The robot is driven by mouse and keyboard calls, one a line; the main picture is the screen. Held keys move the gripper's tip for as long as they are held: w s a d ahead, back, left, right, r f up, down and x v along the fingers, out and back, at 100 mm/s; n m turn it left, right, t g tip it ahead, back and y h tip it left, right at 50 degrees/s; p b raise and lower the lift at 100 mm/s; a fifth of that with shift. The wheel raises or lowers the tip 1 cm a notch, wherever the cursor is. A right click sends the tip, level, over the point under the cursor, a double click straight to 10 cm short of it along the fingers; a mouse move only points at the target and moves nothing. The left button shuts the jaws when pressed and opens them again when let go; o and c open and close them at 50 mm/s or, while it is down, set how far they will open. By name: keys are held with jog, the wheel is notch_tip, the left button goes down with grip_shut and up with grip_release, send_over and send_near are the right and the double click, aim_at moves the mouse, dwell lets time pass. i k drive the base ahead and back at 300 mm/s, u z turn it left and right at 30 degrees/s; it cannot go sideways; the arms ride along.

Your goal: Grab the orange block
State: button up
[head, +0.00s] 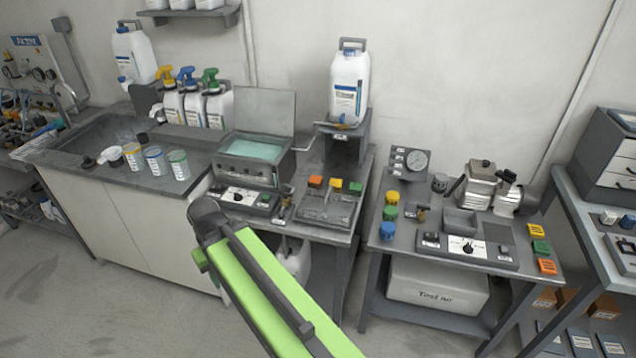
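Two small orange blocks show in the head view. One orange block (316,182) sits on the rack on the middle bench, left of a yellow block (337,184) and a green block (355,188). The other orange block (547,267) lies at the front right corner of the right bench, in front of a green block (540,246) and a yellow block (535,229). My green and dark arm rises from the lower middle, in front of the middle bench. I do not see my gripper's fingers.
A control box (465,247) lies along the right bench's front. A gap separates the two benches. The floor at left is clear.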

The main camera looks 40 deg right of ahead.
aim_at(316, 182)
jog(key=u, duration=0.05)
jog(key=i, duration=1)
jog(key=z, duration=0.05)
